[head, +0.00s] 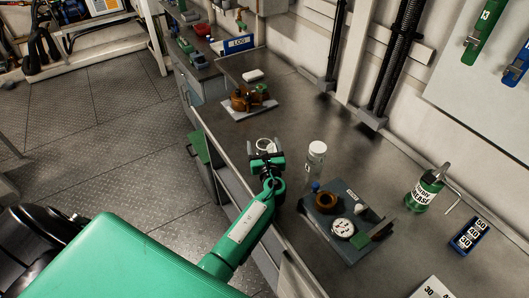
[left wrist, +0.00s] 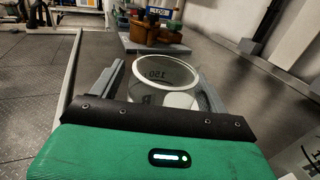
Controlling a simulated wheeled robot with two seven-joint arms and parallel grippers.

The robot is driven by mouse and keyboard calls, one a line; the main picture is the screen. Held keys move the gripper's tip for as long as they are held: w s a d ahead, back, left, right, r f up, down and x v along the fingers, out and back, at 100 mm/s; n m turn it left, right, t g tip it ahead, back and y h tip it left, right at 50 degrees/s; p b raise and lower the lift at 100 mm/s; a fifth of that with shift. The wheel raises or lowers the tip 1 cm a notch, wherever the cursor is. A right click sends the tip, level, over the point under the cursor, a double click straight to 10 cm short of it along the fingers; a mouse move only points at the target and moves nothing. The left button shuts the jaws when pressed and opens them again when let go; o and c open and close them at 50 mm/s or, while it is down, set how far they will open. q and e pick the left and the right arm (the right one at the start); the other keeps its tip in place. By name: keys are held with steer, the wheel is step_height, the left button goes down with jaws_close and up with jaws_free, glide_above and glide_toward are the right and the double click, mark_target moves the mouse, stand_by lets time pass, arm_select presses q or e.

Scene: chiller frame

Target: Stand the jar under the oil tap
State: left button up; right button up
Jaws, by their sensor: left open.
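The jar is a clear open-topped vessel marked 150. It stands upright on the grey bench, with its rim (head: 264,144) just beyond my left gripper (head: 266,158). In the left wrist view the jar (left wrist: 163,80) sits between the two grey fingers of that gripper (left wrist: 160,92), which are open on either side of it. Whether a finger touches the glass I cannot tell; its lower part is hidden by the gripper. A small brass and green fitting (head: 240,19) on the far wall may be the oil tap, but it is too small to be sure. My right gripper is not in view.
A brown metal housing (head: 242,101) sits on a pale pad beyond the jar. Bench is clear between jar and housing.

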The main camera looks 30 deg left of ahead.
arm_select(q)
steer(key=c, duration=1.2)
steer(key=shift+o, duration=0.2)
